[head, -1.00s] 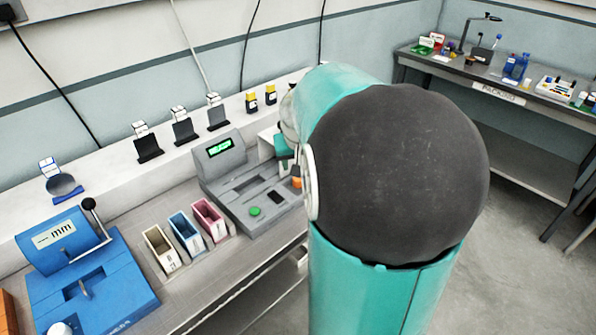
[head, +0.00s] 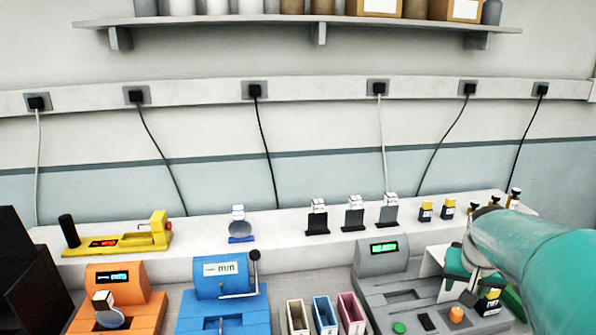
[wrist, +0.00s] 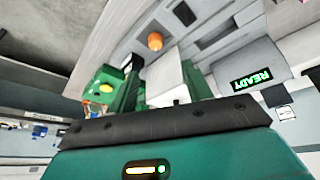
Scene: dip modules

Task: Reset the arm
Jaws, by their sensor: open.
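My teal arm enters the head view from the right. My gripper (head: 466,288) hangs over the right part of the grey machine (head: 380,290), whose green screen reads READY. In the head view, the orange knob (head: 456,314) is just below my gripper. A small yellow-and-black bottle (head: 490,300) stands beside it, partly hidden.
A blue machine (head: 222,295) and an orange machine (head: 112,290) stand to the left. Cream (head: 297,318), blue (head: 324,316) and pink (head: 352,314) bins stand between the blue and grey machines. Several small items line the raised white ledge (head: 275,248) behind. A shelf (head: 300,25) hangs above.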

